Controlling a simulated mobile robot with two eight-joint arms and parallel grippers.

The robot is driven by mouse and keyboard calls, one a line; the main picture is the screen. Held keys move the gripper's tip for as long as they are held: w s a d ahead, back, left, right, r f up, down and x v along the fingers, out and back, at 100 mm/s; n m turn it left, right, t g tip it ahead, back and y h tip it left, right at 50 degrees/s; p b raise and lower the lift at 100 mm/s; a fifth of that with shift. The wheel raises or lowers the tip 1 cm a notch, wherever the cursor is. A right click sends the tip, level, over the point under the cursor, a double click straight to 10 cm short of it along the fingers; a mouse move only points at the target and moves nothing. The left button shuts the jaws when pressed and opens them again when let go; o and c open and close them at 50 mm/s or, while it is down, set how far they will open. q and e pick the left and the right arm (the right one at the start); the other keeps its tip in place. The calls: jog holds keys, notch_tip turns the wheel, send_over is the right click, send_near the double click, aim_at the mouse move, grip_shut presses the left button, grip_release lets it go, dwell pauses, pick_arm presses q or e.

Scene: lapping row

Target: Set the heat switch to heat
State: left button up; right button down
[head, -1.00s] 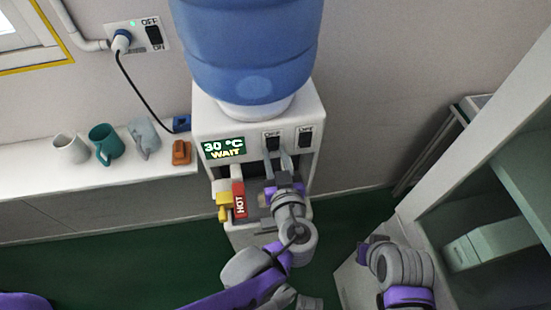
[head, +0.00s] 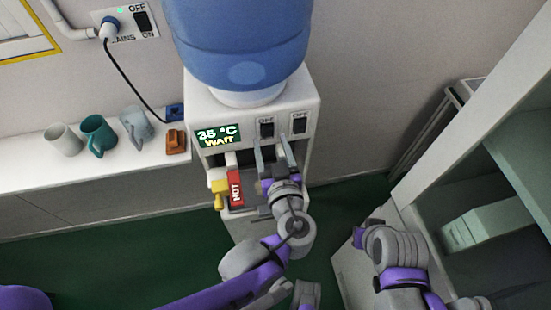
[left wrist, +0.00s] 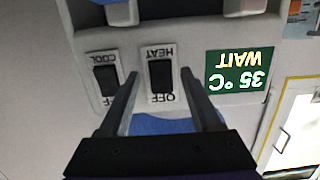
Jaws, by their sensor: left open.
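The heat switch (head: 267,130) is a black rocker on the white water dispenser's (head: 315,105) front; it also shows in the left wrist view (left wrist: 161,76), upside down, between the labels HEAT and OFF. Which way its rocker is tipped I cannot tell. The similar cool switch (head: 300,124) is beside it. My left gripper (head: 271,143) is open and empty, pointing at the panel just below the switches. In the left wrist view its fingers (left wrist: 160,73) lie on either side of the heat switch; contact is not clear. My right gripper (head: 364,237) is low at right, its fingers not discernible.
The display (head: 218,136) reads 35 °C WAIT. A red HOT tap (head: 236,188) and yellow part are below it. Mugs (head: 98,134) and an orange block (head: 175,141) stand on the left ledge. A grey cabinet (head: 480,225) is at right. The mains switch (head: 145,20) is on the wall.

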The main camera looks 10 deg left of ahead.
pick_arm(q)
jog(key=v, duration=0.9)
jog(key=shift+s+p, duration=0.3)
pick_arm(e)
jog(key=shift+r, duration=0.35)
pick_arm(q)
jog(key=shift+d, duration=0.1)
